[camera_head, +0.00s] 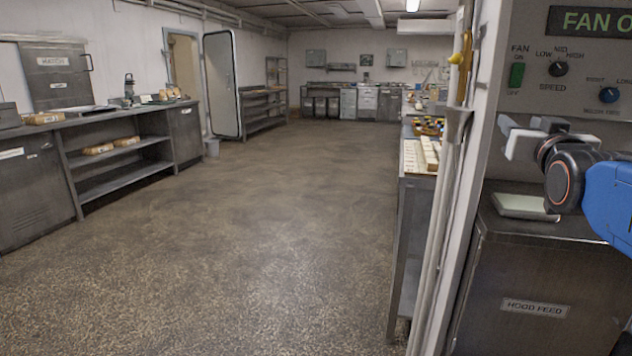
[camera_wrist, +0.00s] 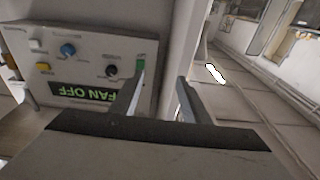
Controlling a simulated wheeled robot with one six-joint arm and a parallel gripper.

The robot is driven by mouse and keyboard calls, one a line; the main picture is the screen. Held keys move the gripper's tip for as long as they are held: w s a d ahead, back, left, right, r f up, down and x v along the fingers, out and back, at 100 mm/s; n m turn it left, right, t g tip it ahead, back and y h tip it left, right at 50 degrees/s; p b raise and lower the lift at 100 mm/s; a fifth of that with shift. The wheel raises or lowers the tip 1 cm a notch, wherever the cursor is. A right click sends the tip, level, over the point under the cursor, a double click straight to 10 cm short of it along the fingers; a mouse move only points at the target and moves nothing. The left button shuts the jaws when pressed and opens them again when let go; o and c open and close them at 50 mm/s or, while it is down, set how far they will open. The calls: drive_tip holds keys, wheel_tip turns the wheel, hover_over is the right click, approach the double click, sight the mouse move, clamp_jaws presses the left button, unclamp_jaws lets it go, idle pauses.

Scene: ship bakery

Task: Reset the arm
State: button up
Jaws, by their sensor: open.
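My gripper (camera_head: 522,130) is at the right of the head view, on my blue and black arm. It is raised in front of the fan control panel (camera_head: 583,42), above a dark metal cabinet labelled HOOD FEED (camera_head: 536,308). In the wrist view my gripper (camera_wrist: 162,84) has its two fingers apart, with nothing between them. The panel shows upside down there, its display (camera_wrist: 83,94) reading FAN OFF. The green switch (camera_wrist: 140,64) is close to the left finger's tip; I cannot tell whether they touch.
A wall edge with pipes (camera_head: 440,220) stands left of my arm. A pale flat pad (camera_head: 522,206) lies on the cabinet below my gripper. A counter with trays (camera_head: 412,158) is beyond the pipes. A long shelved bench (camera_head: 118,148) lines the left wall. The middle floor is clear.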

drive_tip(key=s+a+f+n+g+y, duration=0.1)
drive_tip(key=s+a+f+g, duration=0.2)
drive_tip(key=f, duration=0.5)
drive_tip(key=s+a+f+g+y, duration=0.1)
drive_tip(key=s+a+f+g, duration=0.15)
drive_tip(key=f, duration=0.45)
drive_tip(key=s+a+f+n+g+y, duration=0.1)
drive_tip(key=s+a+f+g, duration=0.15)
drive_tip(key=f, duration=0.55)
drive_tip(key=s+a+f+g+y, duration=0.1)
drive_tip(key=s+a+f+g, duration=0.1)
drive_tip(key=s+f, duration=0.5)
drive_tip(key=s+a+f+n+g+y, duration=0.1)
drive_tip(key=s+a+f+g, duration=0.1)
drive_tip(key=s+f+g, duration=0.2)
drive_tip(key=s+f, duration=0.3)
drive_tip(key=s, duration=0.1)
drive_tip(key=shift+s+a+f, duration=0.2)
drive_tip(key=shift+a, duration=0.05)
drive_tip(key=shift+c, duration=0.7)
